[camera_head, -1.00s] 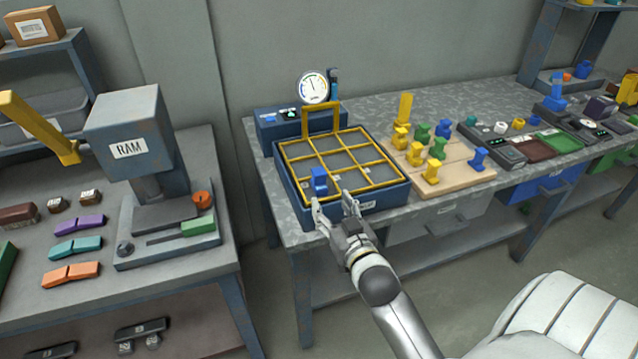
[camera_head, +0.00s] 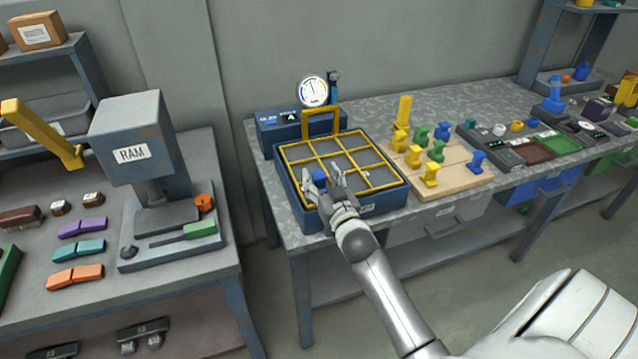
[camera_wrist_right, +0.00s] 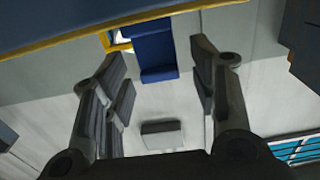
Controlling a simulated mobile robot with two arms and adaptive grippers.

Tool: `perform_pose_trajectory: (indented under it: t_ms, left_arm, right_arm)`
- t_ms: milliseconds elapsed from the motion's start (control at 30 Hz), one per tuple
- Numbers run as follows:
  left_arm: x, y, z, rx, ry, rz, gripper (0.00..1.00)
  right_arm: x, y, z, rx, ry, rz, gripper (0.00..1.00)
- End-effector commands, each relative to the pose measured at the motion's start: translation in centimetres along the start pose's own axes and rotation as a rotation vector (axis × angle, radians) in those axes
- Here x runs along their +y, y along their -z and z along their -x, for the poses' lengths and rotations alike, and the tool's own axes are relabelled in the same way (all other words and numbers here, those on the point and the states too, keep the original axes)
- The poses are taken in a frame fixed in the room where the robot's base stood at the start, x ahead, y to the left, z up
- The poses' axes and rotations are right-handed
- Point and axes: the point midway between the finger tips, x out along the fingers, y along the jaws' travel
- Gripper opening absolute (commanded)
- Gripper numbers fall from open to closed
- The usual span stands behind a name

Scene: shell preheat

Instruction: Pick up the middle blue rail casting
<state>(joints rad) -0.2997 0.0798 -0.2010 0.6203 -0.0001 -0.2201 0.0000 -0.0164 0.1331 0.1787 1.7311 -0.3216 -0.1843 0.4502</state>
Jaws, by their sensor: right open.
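A blue rail casting (camera_head: 319,176) stands in the front-left part of the yellow-gridded tray (camera_head: 398,190), partly hidden by my right gripper. Other blue castings stand on the wooden board to the right, one at the back (camera_head: 443,130) and one at the right edge (camera_head: 478,161). My right gripper (camera_head: 323,181) is open, with its fingers over the tray's front at the casting in it. In the right wrist view this blue casting (camera_wrist_right: 155,55) shows between the open fingers (camera_wrist_right: 158,62), near their tips; contact cannot be told. My left gripper is not in view.
Yellow and green castings share the wooden board (camera_head: 455,183). A gauge (camera_head: 313,91) and a yellow handle (camera_head: 320,118) rise behind the tray. A RAM press (camera_head: 132,135) stands on the left bench, across a gap. Small trays lie further right.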

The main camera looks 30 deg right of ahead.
Motion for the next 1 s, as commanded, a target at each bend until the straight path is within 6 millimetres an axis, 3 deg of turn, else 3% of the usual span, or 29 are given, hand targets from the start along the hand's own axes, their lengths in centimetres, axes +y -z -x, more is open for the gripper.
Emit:
perform_pose_trajectory:
  t_ms: [133,433,833,1000]
  left_arm:
    - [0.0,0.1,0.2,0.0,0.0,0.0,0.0]
    - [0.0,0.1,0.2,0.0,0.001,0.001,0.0]
    - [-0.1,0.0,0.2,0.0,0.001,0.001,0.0]
    - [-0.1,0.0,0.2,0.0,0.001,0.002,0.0]
  right_arm:
    - [-0.1,0.0,-1.4,0.0,0.001,-0.001,0.54]
    - [-0.1,-0.1,-1.7,0.0,0.001,0.0,0.54]
    - [-0.1,-0.1,-1.7,0.0,0.0,-0.001,0.02]
    - [-0.1,0.0,-1.7,0.001,0.001,0.0,0.0]
